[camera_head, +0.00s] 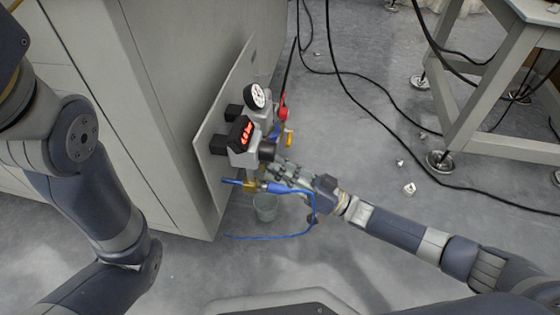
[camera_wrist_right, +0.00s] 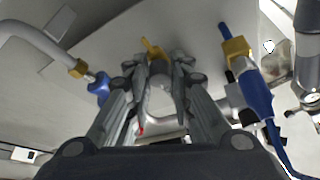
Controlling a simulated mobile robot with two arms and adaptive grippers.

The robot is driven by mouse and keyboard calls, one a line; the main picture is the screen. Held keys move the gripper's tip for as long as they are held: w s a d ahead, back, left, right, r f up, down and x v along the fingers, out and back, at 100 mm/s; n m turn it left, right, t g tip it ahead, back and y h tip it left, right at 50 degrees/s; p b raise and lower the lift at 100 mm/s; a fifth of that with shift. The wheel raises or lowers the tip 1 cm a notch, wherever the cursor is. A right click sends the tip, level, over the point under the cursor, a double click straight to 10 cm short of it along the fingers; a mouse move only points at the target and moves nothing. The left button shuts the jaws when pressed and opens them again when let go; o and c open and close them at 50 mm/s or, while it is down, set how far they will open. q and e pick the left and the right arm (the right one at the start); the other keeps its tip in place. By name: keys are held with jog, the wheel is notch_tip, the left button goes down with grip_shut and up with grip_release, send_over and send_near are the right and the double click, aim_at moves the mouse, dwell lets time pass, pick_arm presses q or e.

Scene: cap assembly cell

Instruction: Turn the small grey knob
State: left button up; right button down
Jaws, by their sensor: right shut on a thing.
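My right gripper (camera_head: 280,165) reaches from the right to the front of the air-supply unit (camera_head: 243,155) on the panel. In the right wrist view, its two fingers (camera_wrist_right: 158,85) close on both sides of a pale grey rounded part, the small grey knob (camera_wrist_right: 159,103). The fingers hide much of the knob, and its turn angle cannot be read. In the head view, a dark round part (camera_head: 267,150) shows just beside the fingertips. My left arm shows at the left, but its gripper is out of view.
A round white gauge (camera_head: 255,96) and a red-digit display (camera_head: 245,131) sit on the unit. A blue hose (camera_head: 314,208) hangs close to my right gripper. A grey cup (camera_head: 265,208) is below. Black cables (camera_head: 375,95) and a table frame (camera_head: 480,100) are at the right.

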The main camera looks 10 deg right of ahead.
jog(key=m+h+p, duration=0.1)
jog(key=m+p, duration=0.1)
jog(key=m, duration=0.1)
jog(key=m+t+h+p, duration=0.1)
jog(key=m+p, duration=0.1)
jog(key=p, duration=0.1)
jog(key=shift+s+m+t, duration=0.15)
jog(key=shift+m+t, duration=0.15)
jog(key=shift+m, duration=0.1)
jog(key=c, duration=1.4)
grip_release()
jog(key=shift+r, duration=0.1)
jog(key=v, duration=1.2)
